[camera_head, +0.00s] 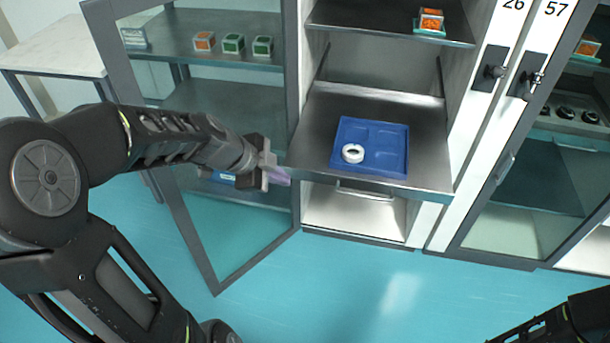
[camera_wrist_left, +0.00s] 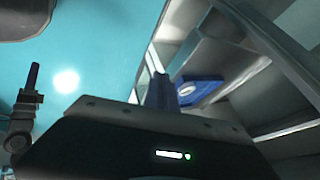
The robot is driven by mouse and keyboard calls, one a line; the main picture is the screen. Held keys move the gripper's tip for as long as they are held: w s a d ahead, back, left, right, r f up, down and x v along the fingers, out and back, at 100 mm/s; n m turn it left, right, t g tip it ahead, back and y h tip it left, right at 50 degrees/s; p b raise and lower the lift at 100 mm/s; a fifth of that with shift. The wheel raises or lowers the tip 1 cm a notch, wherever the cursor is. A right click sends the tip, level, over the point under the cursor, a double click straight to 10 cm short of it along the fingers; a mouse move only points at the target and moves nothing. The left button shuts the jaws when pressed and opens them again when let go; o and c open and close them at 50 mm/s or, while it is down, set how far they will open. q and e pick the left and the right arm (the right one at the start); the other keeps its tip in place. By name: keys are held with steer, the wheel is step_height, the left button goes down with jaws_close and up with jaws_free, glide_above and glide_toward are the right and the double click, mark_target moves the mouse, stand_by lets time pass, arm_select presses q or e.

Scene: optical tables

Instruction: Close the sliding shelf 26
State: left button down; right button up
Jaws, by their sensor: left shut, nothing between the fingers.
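The sliding shelf (camera_head: 425,172) of the cabinet marked 26 is a grey metal board that sticks out past the cabinet front. It carries a blue tray (camera_head: 397,134) with a white ring (camera_head: 352,153) in its front left compartment. The tray also shows in the left wrist view (camera_wrist_left: 203,90). My left gripper (camera_head: 282,177) is shut and empty, at the left of the shelf's front left corner; whether it touches the shelf I cannot tell. Part of my right arm shows at the bottom right, but its gripper is out of view.
The cabinet's glass door (camera_head: 215,284) stands open at the left, behind my left arm. An upper shelf (camera_head: 375,22) holds an orange box (camera_head: 431,19). Cabinet 57 (camera_head: 520,200) at the right has its glass door closed. The turquoise floor (camera_head: 350,285) in front is clear.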

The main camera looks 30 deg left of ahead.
mark_target(305, 176)
arm_select(q)
steer(key=w+f+p, duration=0.1)
steer(key=w+f, duration=0.1)
steer(key=w+d+f+p, duration=0.1)
steer(key=w+f+p, duration=0.1)
steer(key=w+f, duration=0.1)
steer(key=w+f+p, duration=0.1)
steer(key=w+f, duration=0.1)
steer(key=w, duration=0.1)
steer(key=shift+w+d+f, duration=0.15)
steer(key=shift+w+d, duration=0.05)
steer(key=shift+d, duration=0.1)
steer(key=shift+w+a+f+p, duration=0.15)
steer(key=shift+w+f+p, duration=0.05)
steer(key=shift+w+p, duration=0.2)
